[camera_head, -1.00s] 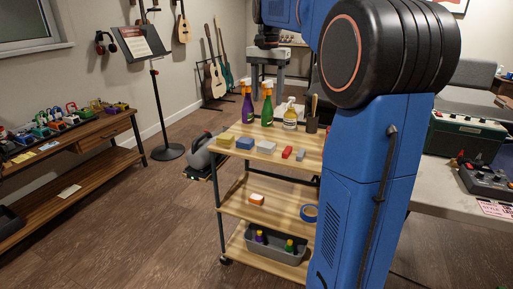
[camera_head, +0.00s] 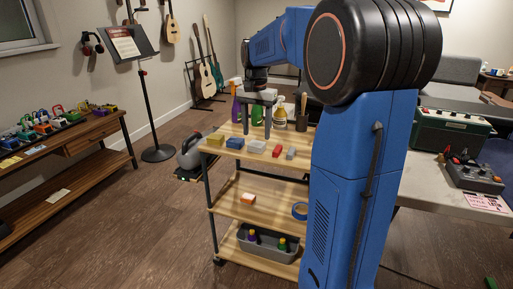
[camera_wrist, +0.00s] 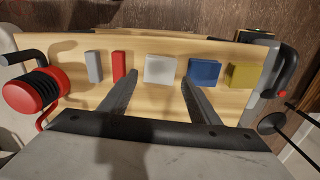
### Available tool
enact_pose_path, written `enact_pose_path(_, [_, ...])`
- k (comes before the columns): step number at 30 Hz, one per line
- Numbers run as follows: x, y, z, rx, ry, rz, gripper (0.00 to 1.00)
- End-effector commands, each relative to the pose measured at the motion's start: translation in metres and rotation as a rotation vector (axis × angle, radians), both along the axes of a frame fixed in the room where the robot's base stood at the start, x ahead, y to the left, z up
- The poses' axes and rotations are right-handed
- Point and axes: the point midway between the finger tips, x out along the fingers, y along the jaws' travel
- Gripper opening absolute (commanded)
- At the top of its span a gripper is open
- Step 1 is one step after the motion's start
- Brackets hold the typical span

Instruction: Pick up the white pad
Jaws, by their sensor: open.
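The white pad (camera_head: 256,147) lies on the top shelf of the wooden cart (camera_head: 222,203), between a blue pad (camera_head: 234,143) and a red block (camera_head: 277,150). In the wrist view the white pad (camera_wrist: 160,69) lies ahead of and between the two fingers. My gripper (camera_head: 257,132) points down over the cart top, just behind the pad in the head view. In the wrist view my gripper (camera_wrist: 158,85) is open and empty, its fingers spread wider than the pad. I cannot tell how high the fingertips are above the shelf.
A yellow pad (camera_head: 215,139) and a grey block (camera_head: 291,153) share the row. Spray bottles, one of them yellow (camera_head: 280,117), and a dark cup (camera_head: 301,122) stand behind. A red-ended object (camera_wrist: 35,92) is at the left in the wrist view.

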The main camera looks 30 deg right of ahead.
Motion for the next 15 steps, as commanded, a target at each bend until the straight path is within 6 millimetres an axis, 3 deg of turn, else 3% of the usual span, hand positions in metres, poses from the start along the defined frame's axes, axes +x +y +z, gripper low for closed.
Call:
enact_pose_path(7, [-0.001,0.001,-0.033,0.0,0.001,0.0,0.56])
enact_pose_path(15, [0.0,0.0,-0.041,-0.001,-0.001,0.0,0.56])
